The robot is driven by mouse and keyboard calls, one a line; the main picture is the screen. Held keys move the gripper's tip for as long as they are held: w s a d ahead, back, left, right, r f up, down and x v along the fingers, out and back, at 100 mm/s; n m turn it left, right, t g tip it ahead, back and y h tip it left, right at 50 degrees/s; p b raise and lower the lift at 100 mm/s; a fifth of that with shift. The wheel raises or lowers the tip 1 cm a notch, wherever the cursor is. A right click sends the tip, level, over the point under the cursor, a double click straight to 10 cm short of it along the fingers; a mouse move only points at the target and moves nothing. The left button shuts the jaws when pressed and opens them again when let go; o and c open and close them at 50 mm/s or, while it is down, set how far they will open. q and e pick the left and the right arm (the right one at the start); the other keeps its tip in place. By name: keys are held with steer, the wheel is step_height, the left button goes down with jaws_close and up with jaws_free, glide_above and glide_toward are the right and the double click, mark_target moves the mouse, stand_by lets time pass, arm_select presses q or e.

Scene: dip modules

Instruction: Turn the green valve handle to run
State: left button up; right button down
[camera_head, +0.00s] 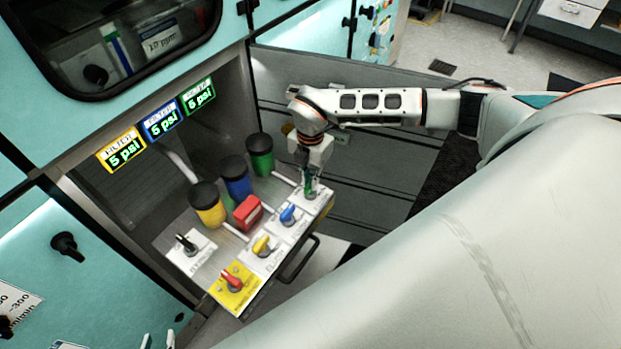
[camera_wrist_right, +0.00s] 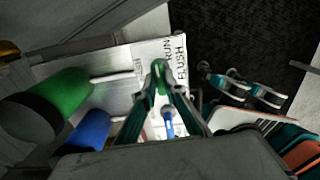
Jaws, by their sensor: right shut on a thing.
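The green valve handle (camera_head: 309,191) sits on a white label plate at the far right end of the valve panel. It also shows in the wrist view as a green knob (camera_wrist_right: 158,68), with the words RUN and FLUSH printed on the plate to its right. My right gripper (camera_head: 312,180) reaches down over it from above. In the wrist view the right gripper's fingers (camera_wrist_right: 160,92) are closed around the handle, hiding part of it. The handle's exact pointing direction is hard to tell. My left gripper is not in view.
Blue (camera_head: 290,214), yellow (camera_head: 264,246) and red (camera_head: 232,280) valve handles share the panel, with a black one (camera_head: 186,243) at left. Green (camera_head: 260,155), blue (camera_head: 235,176) and yellow (camera_head: 207,204) canisters stand behind, close to the gripper. A red block (camera_head: 248,211) lies between.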

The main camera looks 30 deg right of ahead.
steer(key=shift+m, duration=0.3)
steer(key=c, duration=2.1)
jaws_free()
steer(key=shift+r, duration=0.1)
step_height(320, 180, up, 12)
steer(key=shift+f, duration=0.1)
steer(key=shift+s, duration=0.1)
